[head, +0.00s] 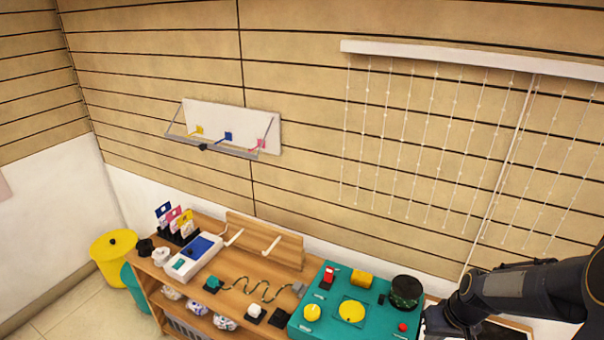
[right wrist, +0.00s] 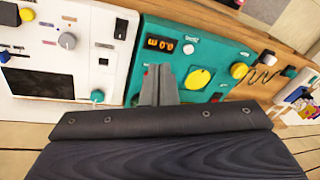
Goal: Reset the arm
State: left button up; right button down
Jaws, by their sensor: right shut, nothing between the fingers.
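My right arm (head: 520,295) reaches in from the right edge in the head view, bent down at the board's right end. In the right wrist view my right gripper (right wrist: 158,88) has its grey fingers together with nothing between them. The fingertips appear over the front part of the teal board (right wrist: 225,60), left of a yellow disc (right wrist: 198,79). I cannot tell whether they touch it. The teal board also shows in the head view (head: 330,318). My left gripper is in neither view.
A wooden shelf unit (head: 240,275) along the wall holds a blue and white device (head: 193,257) and cards. A white panel (right wrist: 55,70) with a dark screen adjoins the teal board. A wall rack (head: 232,125) and hanging strings (head: 435,135) are above. A yellow bin (head: 112,262) stands left.

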jog(key=s+a+r+t+y, duration=0.1)
jog(key=s+a+r, duration=0.25)
jog(key=r, duration=0.25)
jog(key=s+a+r+t+y, duration=0.1)
jog(key=s+a+r, duration=0.25)
jog(key=r, duration=0.35)
jog(key=s+a+r+t, duration=0.1)
jog(key=s+a, duration=0.1)
jog(key=s, duration=0.3)
jog(key=s+a+r, duration=0.2)
jog(key=s, duration=0.4)
jog(key=shift+t, duration=0.4)
jog(key=shift+d+m, duration=0.1)
jog(key=shift+m, duration=0.2)
